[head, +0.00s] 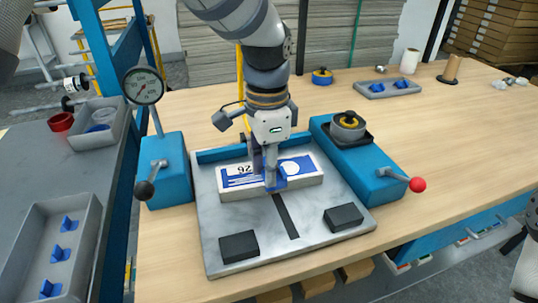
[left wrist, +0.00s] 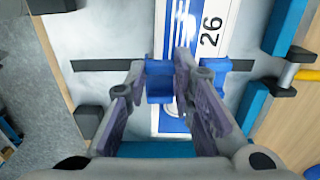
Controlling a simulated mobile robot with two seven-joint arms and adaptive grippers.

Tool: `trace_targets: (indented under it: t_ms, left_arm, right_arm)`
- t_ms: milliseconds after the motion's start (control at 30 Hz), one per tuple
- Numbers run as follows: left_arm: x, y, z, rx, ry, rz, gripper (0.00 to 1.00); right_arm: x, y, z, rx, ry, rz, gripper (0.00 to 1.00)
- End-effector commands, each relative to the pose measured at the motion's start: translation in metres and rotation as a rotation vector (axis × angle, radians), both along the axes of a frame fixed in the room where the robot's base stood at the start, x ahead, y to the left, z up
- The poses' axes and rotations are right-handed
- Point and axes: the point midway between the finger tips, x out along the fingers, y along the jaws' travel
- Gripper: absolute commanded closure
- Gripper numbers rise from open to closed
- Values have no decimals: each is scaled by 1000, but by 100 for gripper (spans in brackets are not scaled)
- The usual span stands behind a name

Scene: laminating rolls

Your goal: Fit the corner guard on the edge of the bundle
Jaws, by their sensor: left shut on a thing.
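In the left wrist view the guard (left wrist: 160,88) shows between the fingers, over the bundle's edge. I cannot tell whether it is fully seated.
Two dark pads (head: 239,246) (head: 343,216) and a dark strip (head: 285,216) lie in front of the bundle. Blue blocks with a black-knobbed lever (head: 145,189) and a red-knobbed lever (head: 417,184) flank the plate. A grey tray (head: 87,215) at left holds more blue guards.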

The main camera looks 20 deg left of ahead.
Motion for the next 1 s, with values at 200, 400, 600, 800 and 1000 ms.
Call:
trace_targets:
  t_ms: [200,400,600,800,1000]
  left_arm:
    - [2,1,-4,-1,-3,1,89]
    - [2,2,-5,0,0,1,89]
    - [2,2,-5,0,0,1,54]
    - [2,2,-5,0,0,1,54]
    - [4,2,24,-1,-6,1,54]
  right_arm:
    - [1,0,1,0,-3,0,60]
    - [1,0,1,0,-3,0,60]
    - [1,0,1,0,-3,0,60]
    - [1,0,1,0,-3,0,60]
    - [1,0,1,0,-3,0,60]
